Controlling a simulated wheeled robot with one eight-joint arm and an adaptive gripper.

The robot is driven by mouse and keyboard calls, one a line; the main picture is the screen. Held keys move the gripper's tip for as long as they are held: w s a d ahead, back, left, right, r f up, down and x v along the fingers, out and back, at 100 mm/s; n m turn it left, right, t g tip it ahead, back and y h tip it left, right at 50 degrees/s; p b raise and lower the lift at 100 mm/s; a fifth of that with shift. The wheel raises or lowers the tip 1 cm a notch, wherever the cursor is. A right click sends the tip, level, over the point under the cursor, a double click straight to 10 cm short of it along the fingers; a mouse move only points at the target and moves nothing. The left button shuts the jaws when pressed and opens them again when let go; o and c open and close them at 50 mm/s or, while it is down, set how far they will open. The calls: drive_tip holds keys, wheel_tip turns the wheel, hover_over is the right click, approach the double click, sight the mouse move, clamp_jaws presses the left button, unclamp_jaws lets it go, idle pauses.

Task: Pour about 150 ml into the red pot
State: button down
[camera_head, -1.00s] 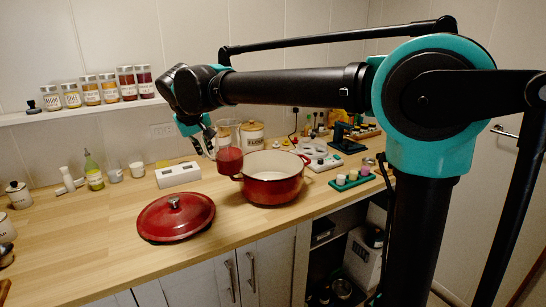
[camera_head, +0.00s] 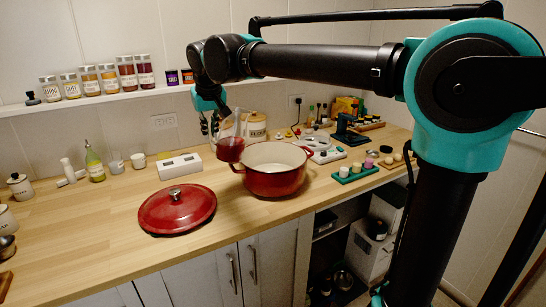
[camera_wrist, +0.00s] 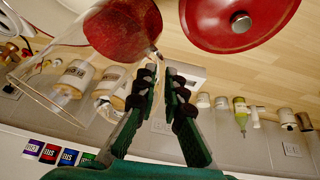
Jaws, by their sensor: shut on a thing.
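The red pot (camera_head: 275,184) stands open on the wooden counter, its pale inside showing no visible red liquid. Its red lid (camera_head: 177,211) lies flat on the counter to the left and also shows in the wrist view (camera_wrist: 240,22). My gripper (camera_head: 211,124) is shut on a clear glass beaker (camera_head: 230,149) with red liquid in its lower part. The beaker is tilted and held at the pot's upper left rim. No stream is visible.
A white box-like device (camera_head: 180,166) sits behind the lid. A labelled canister (camera_head: 256,127) stands behind the pot. A green tray of small jars (camera_head: 355,172) is to the right. An oil bottle (camera_head: 94,164) stands at left. The front-left counter is largely clear.

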sight(225, 122)
drive_tip(key=shift+w+d+r+m+g+y, duration=0.2)
drive_tip(key=shift+w+d+r+g+y, duration=0.05)
drive_tip(key=shift+d+r+y, duration=0.25)
drive_tip(key=shift+w+d+r+m+g+y, duration=0.25)
drive_tip(key=shift+d+r+y, duration=0.15)
drive_tip(key=shift+y, duration=0.1)
drive_tip(key=shift+w+d+r+g+y+p, duration=0.3)
drive_tip(key=shift+w+d+g+y, duration=0.1)
drive_tip(key=shift+d+y, duration=0.3)
drive_tip(key=shift+w+d+r+m+g+y+p, duration=0.3)
drive_tip(key=shift+d+r+m+g+y, duration=0.1)
drive_tip(key=shift+y, duration=0.4)
drive_tip(key=shift+w+d+f+y+p, duration=0.1)
drive_tip(key=shift+d+f+y+p, duration=0.2)
drive_tip(key=shift+f+y+p, duration=0.3)
drive_tip(key=shift+w+d+r+m+g+y, duration=0.15)
drive_tip(key=shift+d+m+g+y, duration=0.1)
drive_tip(key=shift+y, duration=0.15)
drive_tip(key=shift+w+d+f+m+g+y, duration=0.15)
drive_tip(key=shift+m+g+y, duration=0.1)
drive_tip(key=shift+y, duration=0.15)
drive_tip(key=shift+d+r+p, duration=0.1)
drive_tip(key=shift+r+p, duration=0.05)
drive_tip(key=shift+p, duration=0.25)
drive_tip(key=shift+w+d+f+g+y+p, duration=0.3)
drive_tip(key=shift+d+f+y+p, duration=0.3)
drive_tip(key=shift+y+p, duration=0.35)
drive_tip(key=shift+w+d+f+m+p, duration=0.1)
drive_tip(key=shift+w+d+m+p, duration=0.15)
drive_tip(key=shift+p, duration=0.85)
